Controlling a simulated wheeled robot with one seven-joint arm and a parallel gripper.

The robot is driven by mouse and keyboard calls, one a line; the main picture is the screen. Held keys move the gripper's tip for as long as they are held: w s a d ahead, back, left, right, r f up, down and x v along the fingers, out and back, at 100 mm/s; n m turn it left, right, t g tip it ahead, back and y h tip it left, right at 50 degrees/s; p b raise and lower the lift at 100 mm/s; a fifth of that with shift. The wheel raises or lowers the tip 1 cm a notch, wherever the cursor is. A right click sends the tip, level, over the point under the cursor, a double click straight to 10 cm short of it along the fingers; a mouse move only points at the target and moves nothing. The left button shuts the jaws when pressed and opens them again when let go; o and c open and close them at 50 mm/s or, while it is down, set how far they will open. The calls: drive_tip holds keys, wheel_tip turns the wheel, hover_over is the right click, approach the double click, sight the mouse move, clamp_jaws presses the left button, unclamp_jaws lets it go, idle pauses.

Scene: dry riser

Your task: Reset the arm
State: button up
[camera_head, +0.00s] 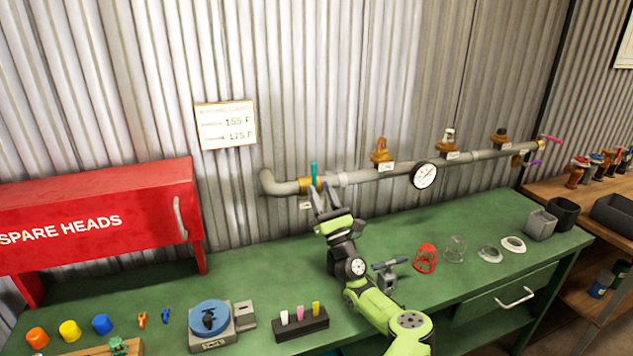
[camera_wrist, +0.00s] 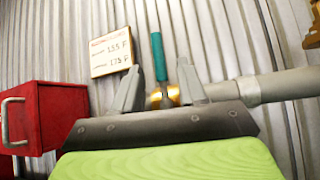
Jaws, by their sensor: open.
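My gripper (camera_head: 319,199) is at the left part of the grey pipe, in front of the corrugated wall. In the wrist view my gripper (camera_wrist: 160,92) has its two grey fingers spread apart, with nothing held between them. A teal handle (camera_head: 313,172) stands upright on a brass fitting (camera_head: 306,185) at the pipe. The teal handle also shows in the wrist view (camera_wrist: 158,57), behind the gap between the fingers. I cannot tell how far the fingers are from it.
A red spare-heads cabinet (camera_head: 100,215) stands left on the green bench (camera_head: 255,262). The pipe (camera_head: 395,171) runs right with several brass heads and a gauge (camera_head: 423,175).

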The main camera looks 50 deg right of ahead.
drive_tip(key=shift+v, duration=1.8)
